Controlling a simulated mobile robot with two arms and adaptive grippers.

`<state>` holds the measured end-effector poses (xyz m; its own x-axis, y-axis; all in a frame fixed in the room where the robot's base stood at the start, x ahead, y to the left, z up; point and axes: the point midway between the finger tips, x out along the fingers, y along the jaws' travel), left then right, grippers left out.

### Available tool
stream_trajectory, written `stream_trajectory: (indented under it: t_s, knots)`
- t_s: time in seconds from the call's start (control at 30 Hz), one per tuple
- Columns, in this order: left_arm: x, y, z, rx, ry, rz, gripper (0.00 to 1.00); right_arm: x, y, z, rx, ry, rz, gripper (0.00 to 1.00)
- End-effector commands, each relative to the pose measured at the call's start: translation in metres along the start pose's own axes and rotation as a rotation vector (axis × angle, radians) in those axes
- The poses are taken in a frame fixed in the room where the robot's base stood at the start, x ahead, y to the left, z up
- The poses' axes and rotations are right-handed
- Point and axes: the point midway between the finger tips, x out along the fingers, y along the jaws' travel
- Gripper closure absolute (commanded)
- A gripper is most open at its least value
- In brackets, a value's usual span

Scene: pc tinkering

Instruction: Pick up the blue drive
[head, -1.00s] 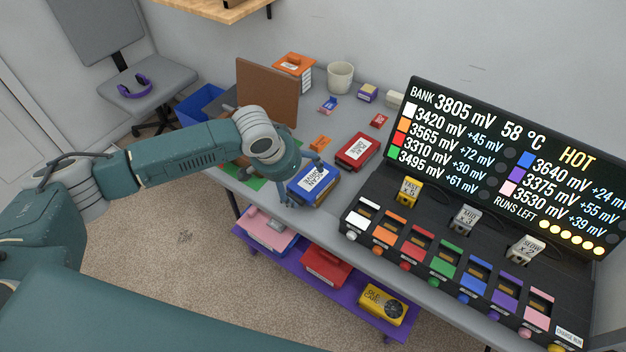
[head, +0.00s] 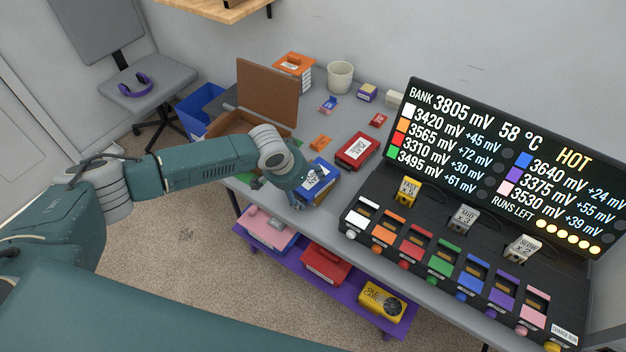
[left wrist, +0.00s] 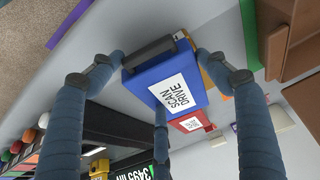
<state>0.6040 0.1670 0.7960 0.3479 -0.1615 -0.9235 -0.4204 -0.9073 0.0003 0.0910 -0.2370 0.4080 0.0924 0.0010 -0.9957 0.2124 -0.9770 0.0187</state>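The blue drive (head: 322,172), a blue box with a white label, lies on the grey table near its front edge. In the left wrist view the blue drive (left wrist: 170,82) shows its "SCAN DRIVE" label and a dark handle on one end. My left gripper (head: 298,198) is at the drive's left end in the head view and hides part of it. In the left wrist view my left gripper's fingers (left wrist: 160,60) are spread apart around the handle end; I cannot tell whether they touch it. My right gripper is not in view.
A red drive (head: 357,151) lies just behind the blue one. A brown open-lidded box (head: 268,90) stands at the left. A black bank with a screen (head: 510,160) and colored slots fills the right. A purple shelf (head: 340,310) with boxes is below the table.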

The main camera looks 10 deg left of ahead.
Motion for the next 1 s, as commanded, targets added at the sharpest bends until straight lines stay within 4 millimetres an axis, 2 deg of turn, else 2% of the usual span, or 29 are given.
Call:
stream_trajectory:
  t_s: [0.03, 0.1, 0.53, 0.6, 0.63, 0.77, 0.87, 1.0]
  knots:
    - [0.0, 0.0, 0.0, 0.001, -0.001, -0.001, 0.55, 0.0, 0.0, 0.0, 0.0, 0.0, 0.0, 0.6]
    - [0.0, 0.0, 0.001, 0.001, -0.001, 0.0, 0.68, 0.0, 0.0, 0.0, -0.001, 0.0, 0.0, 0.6]
    - [-0.003, 0.0, -0.002, 0.001, 0.001, 0.0, 0.68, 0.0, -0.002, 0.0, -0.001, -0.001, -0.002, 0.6]
    - [-0.007, 0.0, -0.004, 0.001, 0.001, 0.0, 0.82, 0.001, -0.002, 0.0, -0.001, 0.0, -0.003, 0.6]
    - [-0.009, 0.0, -0.005, 0.001, 0.002, 0.0, 0.82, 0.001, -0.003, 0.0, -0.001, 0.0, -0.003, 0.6]
    - [-0.026, -0.001, -0.012, 0.001, 0.005, 0.0, 0.83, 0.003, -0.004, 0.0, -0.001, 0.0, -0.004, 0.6]
    - [-0.046, 0.0, -0.022, 0.001, 0.008, 0.0, 0.83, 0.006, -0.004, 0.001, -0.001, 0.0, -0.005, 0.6]
    - [-0.083, 0.0, -0.037, 0.002, 0.01, 0.0, 0.83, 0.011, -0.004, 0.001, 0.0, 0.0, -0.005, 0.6]
